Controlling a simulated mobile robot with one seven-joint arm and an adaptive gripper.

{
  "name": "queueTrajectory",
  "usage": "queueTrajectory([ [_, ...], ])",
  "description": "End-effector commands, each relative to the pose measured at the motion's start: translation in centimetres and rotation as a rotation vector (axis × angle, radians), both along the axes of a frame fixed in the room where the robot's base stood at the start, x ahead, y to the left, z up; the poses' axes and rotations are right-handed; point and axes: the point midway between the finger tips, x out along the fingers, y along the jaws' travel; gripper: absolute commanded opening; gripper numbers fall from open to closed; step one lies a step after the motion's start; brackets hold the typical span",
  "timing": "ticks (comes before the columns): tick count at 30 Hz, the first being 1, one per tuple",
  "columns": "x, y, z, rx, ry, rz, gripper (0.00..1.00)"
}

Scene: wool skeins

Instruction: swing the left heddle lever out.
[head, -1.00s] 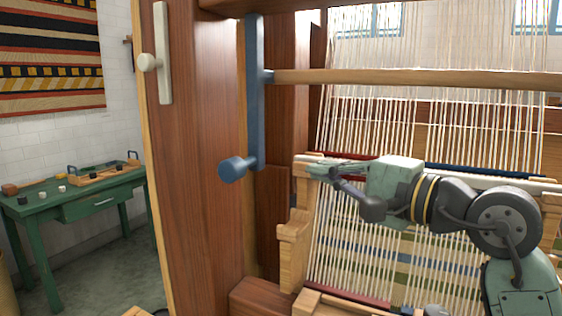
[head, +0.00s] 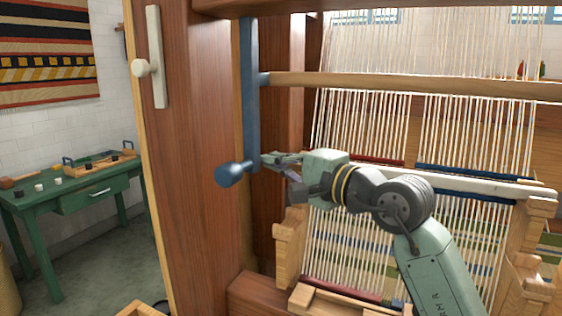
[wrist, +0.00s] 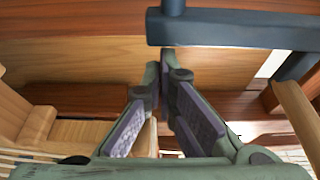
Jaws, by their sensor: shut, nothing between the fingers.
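The left heddle lever (head: 249,95) is a long blue bar hanging upright on the loom's wooden left post, with a round blue knob (head: 231,174) sticking out at its lower end. My gripper (head: 268,159) is just right of the lever's lower end, fingers pointing left. In the wrist view, the lever (wrist: 235,31) crosses the top of the picture, just beyond the fingertips. My gripper (wrist: 160,65) is shut there with nothing between its tips. I cannot tell whether the tips touch the lever.
A wooden heddle bar (head: 400,84) runs right from the lever across the warp threads. A cream handle (head: 155,60) sits on the post's outer side. A wooden bracket (head: 290,245) stands below my gripper. A green table (head: 95,190) stands at the far left.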

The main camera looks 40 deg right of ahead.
Motion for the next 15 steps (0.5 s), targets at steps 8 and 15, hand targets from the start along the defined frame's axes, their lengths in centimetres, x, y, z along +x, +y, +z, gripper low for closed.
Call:
queueTrajectory([
  [8,-0.1,0.2,-0.1,0.007,0.004,0.0,0.0],
  [15,-1.0,2.3,-0.5,0.081,0.037,0.001,0.0],
])
